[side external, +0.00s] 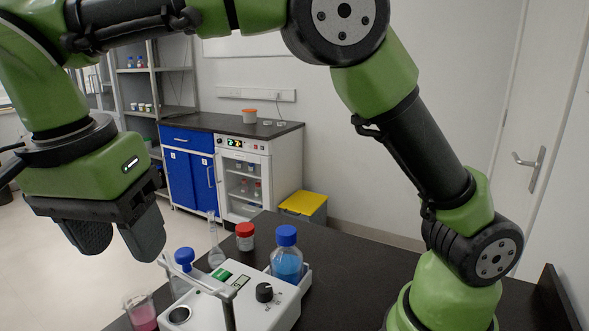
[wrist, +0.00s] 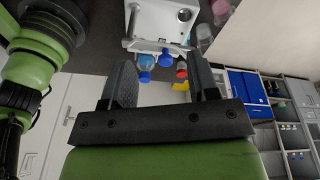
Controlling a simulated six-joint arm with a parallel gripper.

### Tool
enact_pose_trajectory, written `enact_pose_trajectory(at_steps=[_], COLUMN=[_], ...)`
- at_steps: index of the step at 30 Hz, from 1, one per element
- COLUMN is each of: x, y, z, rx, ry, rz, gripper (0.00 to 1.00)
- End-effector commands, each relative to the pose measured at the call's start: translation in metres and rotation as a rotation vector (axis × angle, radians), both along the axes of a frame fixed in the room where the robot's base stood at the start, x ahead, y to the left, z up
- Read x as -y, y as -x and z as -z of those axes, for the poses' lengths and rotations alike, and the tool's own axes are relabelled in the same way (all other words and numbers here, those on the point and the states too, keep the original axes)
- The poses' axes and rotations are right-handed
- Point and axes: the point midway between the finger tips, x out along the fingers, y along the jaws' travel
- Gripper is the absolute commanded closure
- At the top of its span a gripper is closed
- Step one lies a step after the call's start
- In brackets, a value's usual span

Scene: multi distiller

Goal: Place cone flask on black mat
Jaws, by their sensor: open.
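My gripper (side external: 117,238) is open and empty, raised at the left of the side view, in front of and above the bench items. In the wrist view my gripper (wrist: 162,85) has its two fingers wide apart with nothing between them. A clear glass vessel with a blue stopper (side external: 184,257) stands behind the white device, its body partly hidden. A clear long-necked flask (side external: 216,257) stands behind it. I cannot tell for certain which is the cone flask. No separate black mat can be made out against the dark bench top (side external: 345,262).
A white device (side external: 262,300) with a knob and upright post stands at the front. Around it are a blue-liquid bottle (side external: 286,265), a red-capped jar (side external: 245,240) and a beaker of pink liquid (side external: 143,318). The bench right of the bottle is clear up to my arm's base.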

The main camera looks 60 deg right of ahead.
Motion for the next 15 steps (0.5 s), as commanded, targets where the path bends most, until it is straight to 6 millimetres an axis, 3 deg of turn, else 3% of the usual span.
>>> enact_pose_trajectory(at_steps=[1,6,10,15], x=[0.023,0.084,0.121,0.152], y=[0.004,0.032,0.065,0.110], z=[-0.018,-0.052,-0.063,-0.057], rx=[0.008,0.084,0.202,0.386], ry=[-0.051,-0.181,-0.229,-0.199], rz=[-0.067,-0.333,-0.518,-0.717], gripper=[0.45,0.45,0.45,0.45])
